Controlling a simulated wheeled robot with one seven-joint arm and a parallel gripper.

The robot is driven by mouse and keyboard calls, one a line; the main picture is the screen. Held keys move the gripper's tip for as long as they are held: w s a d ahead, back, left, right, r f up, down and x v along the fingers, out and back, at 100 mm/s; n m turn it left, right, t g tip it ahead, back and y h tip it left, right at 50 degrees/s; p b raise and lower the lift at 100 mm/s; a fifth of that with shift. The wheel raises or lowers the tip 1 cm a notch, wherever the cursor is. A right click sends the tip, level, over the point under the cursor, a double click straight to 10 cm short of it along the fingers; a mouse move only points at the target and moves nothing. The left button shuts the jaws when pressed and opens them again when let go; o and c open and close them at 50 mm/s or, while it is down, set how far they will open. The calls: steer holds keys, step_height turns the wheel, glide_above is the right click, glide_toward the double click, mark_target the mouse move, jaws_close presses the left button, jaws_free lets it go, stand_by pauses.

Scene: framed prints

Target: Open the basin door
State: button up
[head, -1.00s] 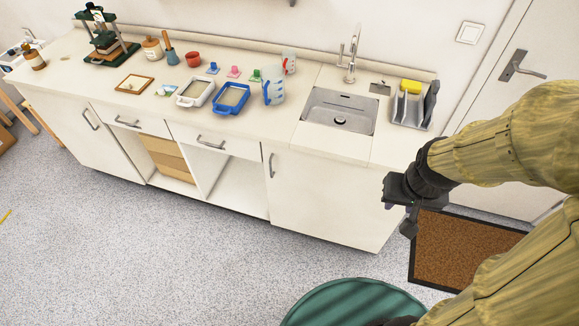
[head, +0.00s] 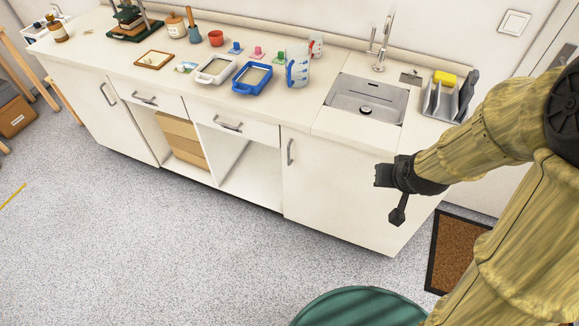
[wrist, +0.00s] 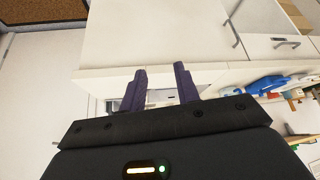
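The basin door (head: 335,190) is the white cabinet front under the sink (head: 366,98). It is shut. Its grey bar handle (head: 290,152) is upright near the door's upper left edge. My gripper (head: 378,174) overlaps the right part of the door in the head view, well to the right of the handle and apart from it. In the wrist view the two purple fingers (wrist: 161,82) stand apart with nothing between them. There the door (wrist: 150,35) fills the top middle, with its handle (wrist: 230,33) to the right of the fingers.
Left of the door are a drawer (head: 235,124), an open shelf space (head: 250,172) and a cardboard box (head: 180,140). The counter holds trays, jugs and a dish rack (head: 450,100). A brown doormat (head: 460,255) and a green round object (head: 360,307) are nearby. The floor in front is clear.

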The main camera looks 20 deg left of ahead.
mark_target(289, 154)
steer(key=w+a+f+n+t+y+b, duration=0.1)
steer(key=w+a+f+t+y+b, duration=0.1)
steer(key=a+f+b, duration=0.9)
steer(key=w+a+f+n+t+y+b, duration=0.2)
steer(key=a+f+t+y+b, duration=0.3)
steer(key=a+f+b, duration=0.7)
step_height(289, 154, down, 4)
steer(key=w+t+b, duration=0.1)
steer(key=t, duration=0.1)
steer(key=shift+a+f+t+y+b, duration=0.15)
steer(key=shift+f+t+y+b, duration=0.05)
steer(key=shift+t+y+b, duration=0.15)
steer(key=b+x, duration=0.2)
steer(key=x, duration=1.5)
steer(key=shift+w+a+f, duration=0.1)
steer(key=shift+w+f, duration=0.1)
steer(key=shift+w, duration=0.05)
jaws_close()
